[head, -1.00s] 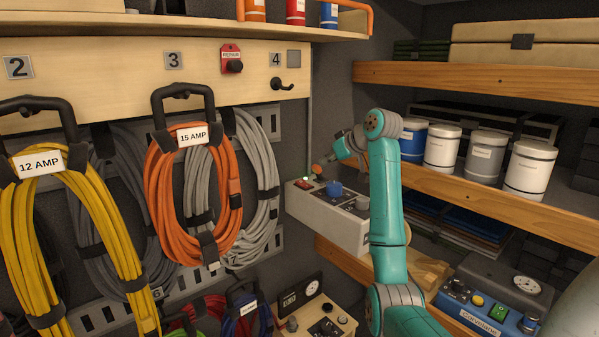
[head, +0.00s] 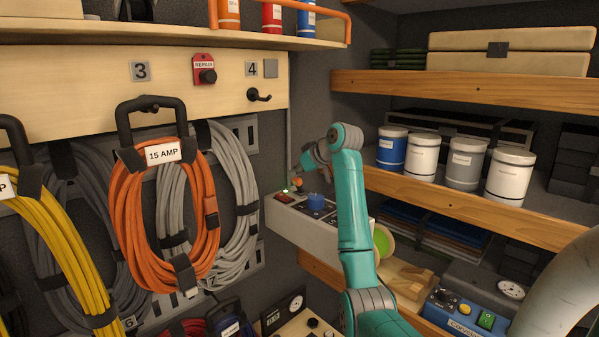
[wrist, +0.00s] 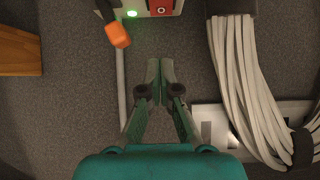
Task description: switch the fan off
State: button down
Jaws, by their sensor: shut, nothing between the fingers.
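A pale control box (head: 310,227) juts out beside the hanging cords in the head view. On its top are a red switch (head: 285,198), a small green light (head: 286,190) that is lit, and a blue knob (head: 316,201). In the wrist view the red switch (wrist: 161,10) with a white ring mark and the lit green light (wrist: 132,14) are at the top edge, with an orange-tipped lever (wrist: 117,35) beside them. My gripper (wrist: 160,62) is shut and empty, apart from the switch. No fan can be clearly identified; my arm hides part of the box.
Grey cord (wrist: 247,80) hangs right of my fingers in the wrist view. An orange cord (head: 165,215) hangs left of the box in the head view. Shelves with several cans (head: 464,163) are at the right. A blue device (head: 460,312) is lower right.

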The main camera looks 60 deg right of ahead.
aim_at(285, 196)
jog(key=x, duration=0.5)
jog(key=f, duration=0.3)
jog(key=shift+w+f, duration=0.15)
jog(key=shift+w, duration=0.25)
jog(key=shift+f, duration=0.5)
jog(key=shift+w, duration=0.1)
jog(key=shift+d+f, duration=0.1)
jog(key=shift+f, duration=0.15)
jog(key=shift+s+f, duration=0.3)
jog(key=shift+s, duration=0.5)
jog(key=shift+g, duration=0.3)
